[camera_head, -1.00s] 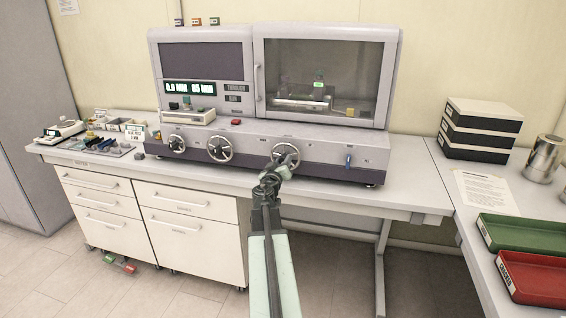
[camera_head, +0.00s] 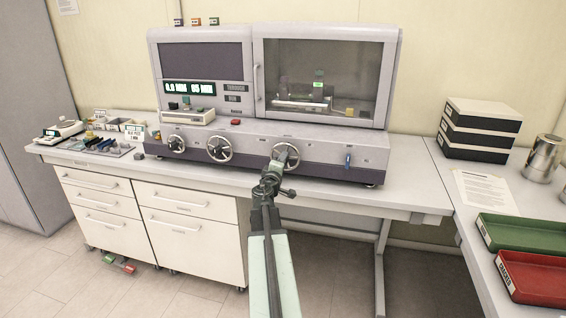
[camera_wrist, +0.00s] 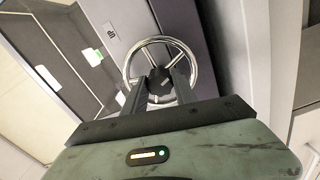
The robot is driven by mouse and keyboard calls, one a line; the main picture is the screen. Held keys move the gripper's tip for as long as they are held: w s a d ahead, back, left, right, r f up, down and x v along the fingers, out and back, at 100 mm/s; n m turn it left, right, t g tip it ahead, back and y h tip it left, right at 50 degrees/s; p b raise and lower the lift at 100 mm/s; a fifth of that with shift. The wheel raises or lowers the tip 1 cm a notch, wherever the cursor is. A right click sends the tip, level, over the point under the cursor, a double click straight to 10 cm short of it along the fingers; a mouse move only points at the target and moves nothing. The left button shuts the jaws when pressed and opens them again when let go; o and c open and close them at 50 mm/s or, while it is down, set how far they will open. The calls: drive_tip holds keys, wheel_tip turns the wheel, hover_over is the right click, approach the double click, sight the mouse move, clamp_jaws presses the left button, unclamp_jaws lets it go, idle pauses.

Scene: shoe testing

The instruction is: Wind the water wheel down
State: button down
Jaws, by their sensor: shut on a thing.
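Three spoked handwheels line the machine's lower front panel; their labels are too small to read in the head view. My gripper (camera_head: 279,163) is at the rightmost handwheel (camera_head: 291,148). In the wrist view this handwheel (camera_wrist: 162,39) has a shiny rim and a dark hub (camera_wrist: 158,82). My gripper (camera_wrist: 158,92) has its two fingers on either side of the hub, inside the rim, and is shut on it. The exact contact is partly hidden. The middle handwheel (camera_head: 219,149) and left handwheel (camera_head: 177,143) stand free.
A glazed chamber (camera_head: 350,70) above the panel holds a rig with a green-lit label. A digital display (camera_head: 189,87) is at its left. A blue lever (camera_head: 348,160) is right of the held wheel. Green (camera_head: 530,232) and red (camera_head: 535,275) trays lie on the right bench.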

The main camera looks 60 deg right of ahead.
drive_tip(key=shift+w+a+n, duration=0.1)
drive_tip(key=shift+n, duration=0.7)
drive_tip(key=c, duration=1)
unclamp_jaws()
drive_tip(key=v, duration=0.7)
drive_tip(key=shift+a, duration=0.35)
